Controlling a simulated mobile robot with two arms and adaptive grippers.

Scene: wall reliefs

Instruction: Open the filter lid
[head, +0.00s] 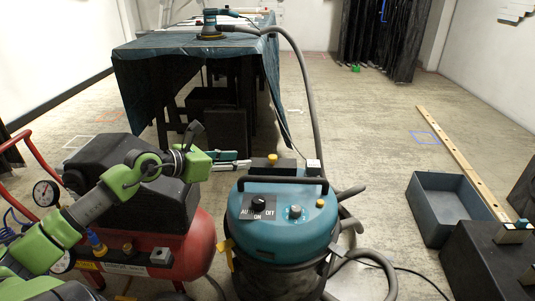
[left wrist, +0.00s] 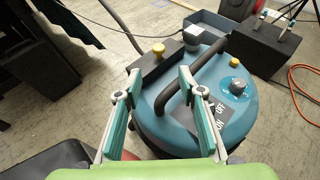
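The teal vacuum (head: 282,225) stands on the floor in front of me, with a black carrying handle (head: 283,182) and dials on top. At its back edge is a dark block with a yellow knob (head: 273,160), which may be the filter lid; it looks closed. The block (left wrist: 153,65) also shows in the left wrist view, beyond the fingertips. My left gripper (head: 244,160) is open and empty, just left of the block. In the left wrist view its fingers (left wrist: 158,72) are spread apart, with the right one beside the handle. My right gripper is not in view.
A red compressor (head: 165,245) stands close on the left under my left arm. A grey hose (head: 305,85) rises from behind the vacuum to the covered table (head: 130,50). An open grey bin (head: 432,225) and a dark box (head: 485,265) are at right.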

